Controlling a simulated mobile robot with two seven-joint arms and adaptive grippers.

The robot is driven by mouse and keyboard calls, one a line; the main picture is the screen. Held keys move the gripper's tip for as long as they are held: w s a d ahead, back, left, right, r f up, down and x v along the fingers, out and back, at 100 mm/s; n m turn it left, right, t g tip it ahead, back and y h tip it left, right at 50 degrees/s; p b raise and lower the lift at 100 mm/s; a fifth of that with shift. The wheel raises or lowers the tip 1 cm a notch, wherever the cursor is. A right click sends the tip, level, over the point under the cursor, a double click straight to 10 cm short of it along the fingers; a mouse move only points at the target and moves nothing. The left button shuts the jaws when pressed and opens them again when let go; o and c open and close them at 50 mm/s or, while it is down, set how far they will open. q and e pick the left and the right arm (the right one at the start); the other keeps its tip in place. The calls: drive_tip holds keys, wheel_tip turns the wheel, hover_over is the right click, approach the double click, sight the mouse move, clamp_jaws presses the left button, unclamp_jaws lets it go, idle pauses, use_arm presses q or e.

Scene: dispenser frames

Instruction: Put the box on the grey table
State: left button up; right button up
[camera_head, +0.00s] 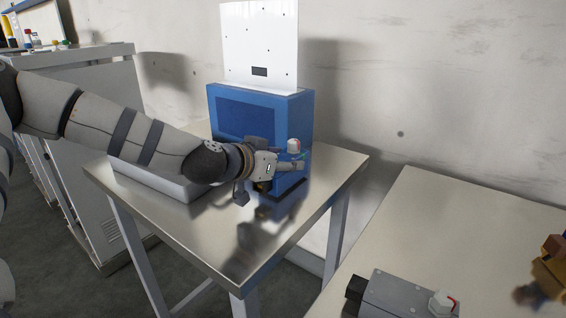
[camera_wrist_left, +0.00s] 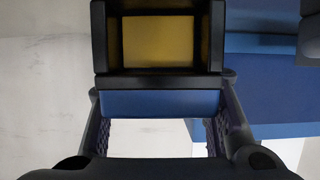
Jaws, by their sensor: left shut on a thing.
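The box looks black with a yellow inner face (camera_wrist_left: 158,42) in the left wrist view, where it sits between the fingertips. In the head view a small dark and yellow part of the box (camera_head: 263,187) shows under my left gripper (camera_head: 283,166). My left gripper is shut on the box in front of the blue dispenser (camera_head: 262,117). The grey metal table (camera_head: 205,238) is below, with a dark reflection on its top under the gripper. Whether the box touches the table cannot be told.
A white panel (camera_head: 259,45) rises from the dispenser. A pale tray (camera_head: 150,178) lies at the table's left, partly behind my arm. A second, beige table (camera_head: 430,225) at the right bears a grey block (camera_head: 397,295). The metal table's front is clear.

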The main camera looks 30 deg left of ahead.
use_arm(q)
drive_tip(key=shift+f, duration=0.2)
drive_tip(key=shift+f, duration=0.15)
drive_tip(key=o, duration=1.4)
drive_tip(key=shift+o, duration=0.2)
